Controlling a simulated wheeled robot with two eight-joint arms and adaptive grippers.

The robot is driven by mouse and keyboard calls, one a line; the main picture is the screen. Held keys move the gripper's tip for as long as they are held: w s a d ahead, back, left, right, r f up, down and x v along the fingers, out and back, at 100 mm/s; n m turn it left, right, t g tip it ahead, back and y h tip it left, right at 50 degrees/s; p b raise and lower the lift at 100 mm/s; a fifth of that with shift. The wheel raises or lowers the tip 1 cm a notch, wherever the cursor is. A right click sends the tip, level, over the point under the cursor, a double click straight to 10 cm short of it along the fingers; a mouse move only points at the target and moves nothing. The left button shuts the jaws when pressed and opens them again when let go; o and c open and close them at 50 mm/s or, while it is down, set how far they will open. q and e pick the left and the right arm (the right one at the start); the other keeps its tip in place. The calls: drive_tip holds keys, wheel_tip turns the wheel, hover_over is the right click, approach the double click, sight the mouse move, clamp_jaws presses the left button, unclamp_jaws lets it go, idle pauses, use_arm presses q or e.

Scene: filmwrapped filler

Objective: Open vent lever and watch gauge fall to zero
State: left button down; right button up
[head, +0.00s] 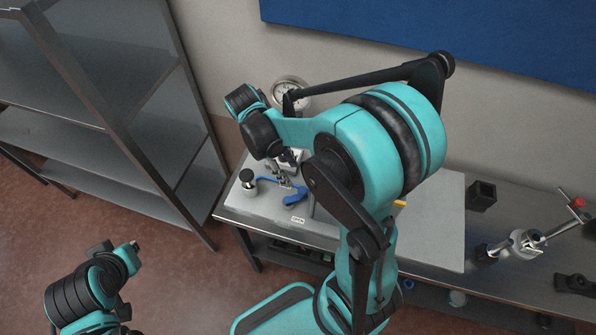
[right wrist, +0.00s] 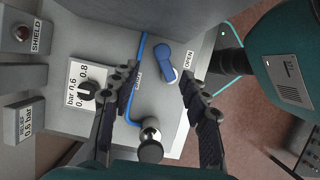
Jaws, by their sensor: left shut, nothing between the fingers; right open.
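The vent lever (right wrist: 192,98) is a blue flat handle with a rounded end, lying near the OPEN label (right wrist: 187,61) in the right wrist view. In the head view, the blue lever (head: 294,201) shows on the bench's left part. My right gripper (right wrist: 160,72) is open above the panel, its fingers spread either side of the lever's rounded end, with no clear contact. In the head view, my right gripper (head: 280,167) hangs just behind the lever. The round gauge (head: 291,92) is partly covered by my right arm; its reading is too small to tell. My left gripper (head: 104,247) is shut and empty, low at left.
Metal shelving (head: 120,130) stands left; a clamp fixture (head: 526,243) is at right.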

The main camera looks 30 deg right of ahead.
sight(302, 190)
drive_tip(key=s+f, duration=0.1)
drive_tip(key=f, duration=0.1)
drive_tip(key=s+d+f+n, duration=0.1)
drive_tip(key=f, duration=0.2)
drive_tip(key=s+d+f+n+b, duration=0.1)
drive_tip(key=f, duration=0.2)
drive_tip(key=shift+t+h, duration=0.3)
drive_tip(key=shift+h, duration=0.1)
